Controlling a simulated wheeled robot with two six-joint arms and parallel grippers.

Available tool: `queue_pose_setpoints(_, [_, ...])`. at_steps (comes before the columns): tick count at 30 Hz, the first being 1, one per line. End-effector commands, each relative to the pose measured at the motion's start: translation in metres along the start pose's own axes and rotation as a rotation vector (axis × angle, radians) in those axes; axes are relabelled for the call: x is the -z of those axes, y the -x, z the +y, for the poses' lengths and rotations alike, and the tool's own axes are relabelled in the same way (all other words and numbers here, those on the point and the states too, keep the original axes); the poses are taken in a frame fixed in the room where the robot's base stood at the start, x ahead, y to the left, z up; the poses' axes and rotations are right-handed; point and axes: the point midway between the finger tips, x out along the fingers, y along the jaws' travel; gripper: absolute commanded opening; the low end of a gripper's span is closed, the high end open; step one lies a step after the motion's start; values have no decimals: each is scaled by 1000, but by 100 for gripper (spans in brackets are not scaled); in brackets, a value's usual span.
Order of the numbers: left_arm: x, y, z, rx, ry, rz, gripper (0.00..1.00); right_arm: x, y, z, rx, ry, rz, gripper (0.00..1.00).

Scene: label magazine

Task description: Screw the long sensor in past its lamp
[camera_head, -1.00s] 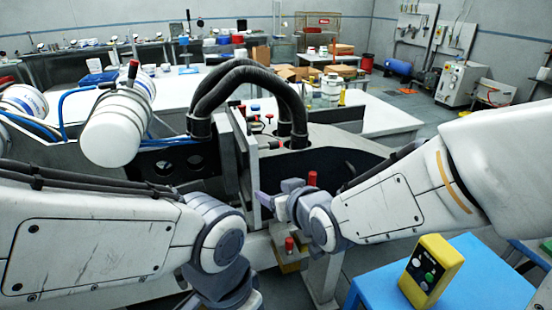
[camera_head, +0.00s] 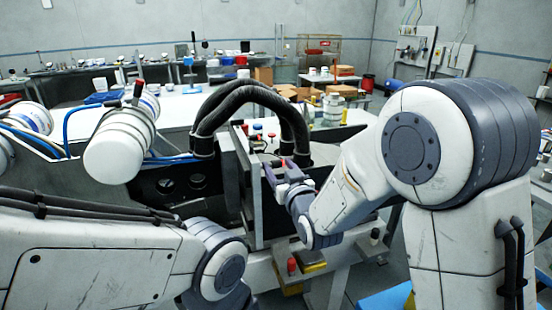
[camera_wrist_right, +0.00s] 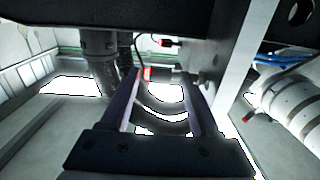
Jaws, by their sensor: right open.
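My right gripper (camera_head: 284,176) is open at the upright grey plate of the machine (camera_head: 257,205). In the right wrist view its two fingers (camera_wrist_right: 160,100) stand apart. A red-ended dark cylinder (camera_wrist_right: 148,74), seemingly a sensor, shows between and beyond the fingertips; I cannot tell whether they touch it. Another small red-ended part with a wire (camera_wrist_right: 165,43) sits above it. My left gripper is outside the frame.
Thick black hoses (camera_head: 245,95) arch over the machine close to my right gripper. A low bracket holds a red-capped part (camera_head: 291,266) beside yellow pieces. A white table (camera_head: 180,95) lies behind.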

Motion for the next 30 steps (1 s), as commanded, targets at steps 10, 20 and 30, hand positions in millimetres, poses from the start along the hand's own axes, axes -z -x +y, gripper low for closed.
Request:
queue_pose_setpoints(10, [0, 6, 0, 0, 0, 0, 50, 0, -21, 0, 0, 0, 0, 62])
queue_pose_setpoints(20, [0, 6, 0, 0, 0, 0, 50, 0, -21, 0, 0, 0, 0, 1])
queue_pose_setpoints(30, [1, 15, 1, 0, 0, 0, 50, 3, -20, 0, 0, -1, -30, 0])
